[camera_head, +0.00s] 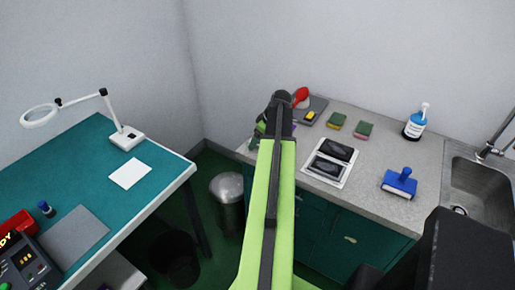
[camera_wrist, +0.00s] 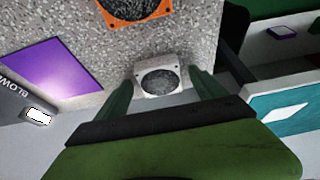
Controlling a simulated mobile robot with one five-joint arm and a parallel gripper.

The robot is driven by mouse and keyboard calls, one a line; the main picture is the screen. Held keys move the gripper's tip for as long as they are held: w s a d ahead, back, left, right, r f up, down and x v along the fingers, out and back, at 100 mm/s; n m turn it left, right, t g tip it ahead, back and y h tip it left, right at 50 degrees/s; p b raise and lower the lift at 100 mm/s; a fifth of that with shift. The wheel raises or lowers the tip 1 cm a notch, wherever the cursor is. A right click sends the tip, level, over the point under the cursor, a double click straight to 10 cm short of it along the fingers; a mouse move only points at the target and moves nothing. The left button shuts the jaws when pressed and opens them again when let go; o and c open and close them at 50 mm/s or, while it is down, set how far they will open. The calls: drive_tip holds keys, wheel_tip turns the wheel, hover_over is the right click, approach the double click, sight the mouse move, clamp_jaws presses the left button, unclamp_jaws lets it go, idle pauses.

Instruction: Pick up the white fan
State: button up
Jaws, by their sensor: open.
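The white fan (camera_wrist: 158,82), a square white frame with a dark round middle, lies on the speckled counter near its edge in the wrist view. My gripper (camera_wrist: 160,76) is open, with one dark green finger on each side of the fan. The fan appears between the fingertips; I cannot tell how far above it they are. In the head view my green arm reaches over the counter's left end and I cannot make out the fan there.
An orange fan (camera_wrist: 131,10) lies beyond the white one, with a purple mat (camera_wrist: 52,66) to the left. In the head view the counter (camera_head: 375,190) also holds sponges (camera_head: 363,130), a blue brush (camera_head: 400,182) and a bottle (camera_head: 416,122). A metal bin (camera_head: 228,190) stands below.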

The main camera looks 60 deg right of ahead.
drive_tip(key=shift+r, duration=0.15)
drive_tip(key=c, duration=1.5)
